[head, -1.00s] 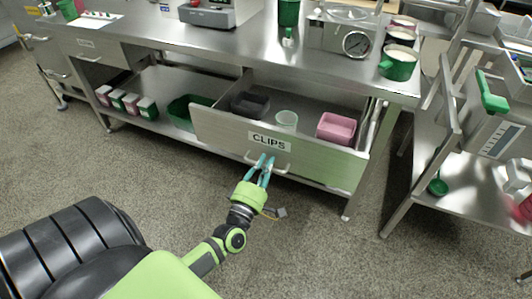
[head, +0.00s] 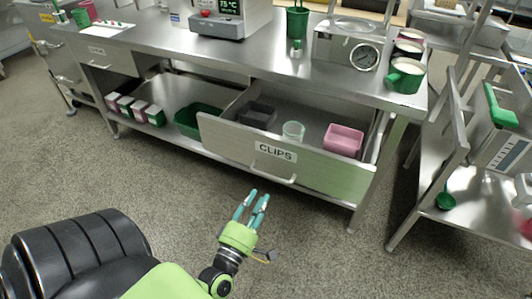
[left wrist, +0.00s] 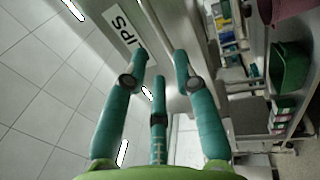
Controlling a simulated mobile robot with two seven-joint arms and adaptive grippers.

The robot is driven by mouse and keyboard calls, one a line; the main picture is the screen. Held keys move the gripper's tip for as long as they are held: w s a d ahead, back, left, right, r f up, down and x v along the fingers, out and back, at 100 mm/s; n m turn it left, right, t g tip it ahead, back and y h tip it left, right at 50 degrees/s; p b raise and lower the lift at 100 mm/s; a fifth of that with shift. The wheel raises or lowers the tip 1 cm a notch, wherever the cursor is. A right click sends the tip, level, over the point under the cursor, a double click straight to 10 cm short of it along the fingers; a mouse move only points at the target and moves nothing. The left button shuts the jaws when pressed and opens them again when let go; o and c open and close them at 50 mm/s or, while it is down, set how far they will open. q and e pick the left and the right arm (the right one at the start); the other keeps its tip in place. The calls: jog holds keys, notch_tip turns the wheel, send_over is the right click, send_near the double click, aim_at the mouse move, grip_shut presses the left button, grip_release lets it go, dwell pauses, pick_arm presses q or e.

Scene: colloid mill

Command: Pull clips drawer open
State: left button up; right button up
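The clips drawer (head: 225,137) stands pulled out from under the steel bench, its black-on-white CLIPS label (head: 276,152) on the front. Its bar handle (head: 273,174) is below the label and is free. A dark bin (head: 257,115), a clear cup (head: 293,131) and a pink bin (head: 343,140) show inside the drawer. My left gripper (head: 254,202) is open and empty, in front of and below the handle, apart from it. In the left wrist view its teal fingers (left wrist: 160,75) are spread, with part of the label beyond them. My right gripper is not in view.
The bench top (head: 170,42) carries a device with a display, a gauge box (head: 350,45) and green mugs (head: 404,77). A green bin (head: 198,121) and several small boxes stand on the lower shelf. A steel cart (head: 470,185) is at right. Floor before the drawer is clear.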

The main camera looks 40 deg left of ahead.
pick_arm(q)
jog(key=shift+v, duration=1.7)
